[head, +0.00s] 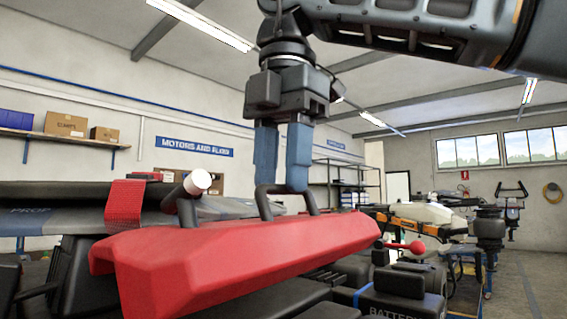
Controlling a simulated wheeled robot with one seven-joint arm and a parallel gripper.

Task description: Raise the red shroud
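The red shroud (240,255) is a long, faceted cover lying across the lower middle of the head view, over dark drone parts. Two black arched handles stand on its top edge: one at the left (187,210), and another in the middle (265,204). My gripper (283,187) points down from above at the middle handle. Its two blue fingers are apart, with a narrow gap between them. The right finger overlaps the handle's bar in the view, and the left fingertip ends behind or just above it. Whether they press on the bar is not clear.
A white-ended cylinder (197,182) rises by the left handle. A red-knobbed lever (416,247) sits right of the shroud, above a black battery box (401,295). Drone arms and propeller parts spread on both sides. Shelves line the back wall; open floor shows at far right.

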